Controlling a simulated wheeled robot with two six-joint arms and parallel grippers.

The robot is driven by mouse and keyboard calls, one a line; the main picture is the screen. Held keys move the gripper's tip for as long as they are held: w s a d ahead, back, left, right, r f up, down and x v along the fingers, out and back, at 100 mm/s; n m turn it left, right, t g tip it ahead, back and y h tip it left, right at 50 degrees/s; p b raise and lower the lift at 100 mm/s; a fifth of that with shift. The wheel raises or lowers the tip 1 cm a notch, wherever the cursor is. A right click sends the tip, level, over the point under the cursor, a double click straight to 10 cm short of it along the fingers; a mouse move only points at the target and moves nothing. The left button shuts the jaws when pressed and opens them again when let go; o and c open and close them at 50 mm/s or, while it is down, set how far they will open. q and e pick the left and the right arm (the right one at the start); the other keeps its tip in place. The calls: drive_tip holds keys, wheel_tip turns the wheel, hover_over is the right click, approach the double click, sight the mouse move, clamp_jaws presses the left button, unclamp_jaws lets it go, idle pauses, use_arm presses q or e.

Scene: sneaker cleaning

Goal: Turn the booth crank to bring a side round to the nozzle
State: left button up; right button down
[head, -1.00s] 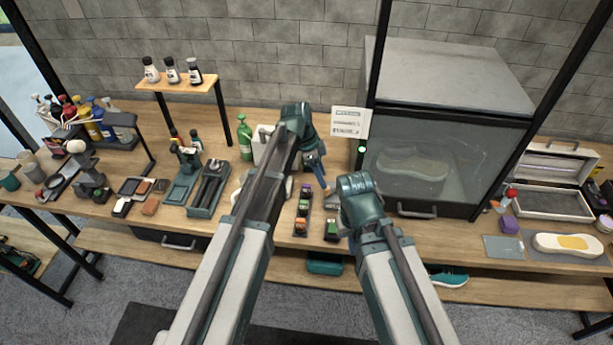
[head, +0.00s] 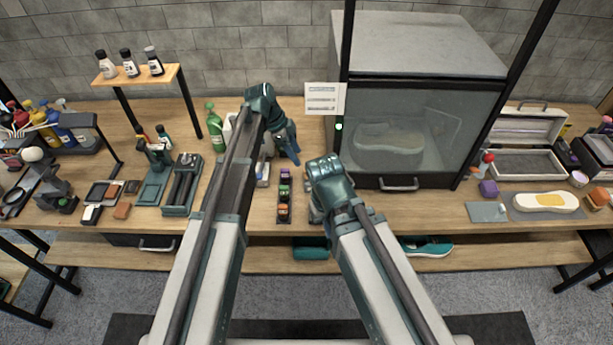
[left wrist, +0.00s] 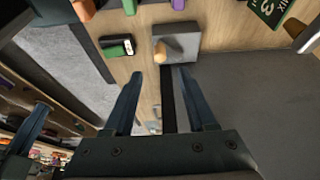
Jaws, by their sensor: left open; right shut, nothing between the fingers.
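The booth (head: 420,110) stands at the back right with a glass front, and a pale shoe (head: 388,145) shows dimly inside. My left gripper (head: 291,152) is open and empty, left of the booth. In the left wrist view, a wooden knob (left wrist: 159,53) on a grey plate (left wrist: 182,42) lies just beyond the open fingers (left wrist: 165,98); it looks like the crank's handle, and the fingers appear apart from it. In the head view I cannot make out the crank. My right gripper (head: 317,210) is low in front of the booth, shut and empty, its fingertips mostly hidden. I cannot make out the nozzle.
Several small coloured blocks (head: 284,195) stand between my two arms. A green bottle (head: 215,127) stands left of my left arm. A placard (head: 323,98) hangs by the booth's left post. A white sole (head: 545,202) and an open case (head: 527,162) are at the right.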

sight(306, 170)
use_arm(q)
drive_tip(key=b+x, duration=0.6)
drive_tip(key=x, duration=0.2)
drive_tip(key=shift+f+b, duration=0.25)
drive_tip(key=shift+b, duration=0.1)
drive_tip(key=shift+d+f+b, duration=0.25)
drive_tip(key=shift+f+b, duration=0.15)
drive_tip(key=shift+b, duration=0.05)
clamp_jaws()
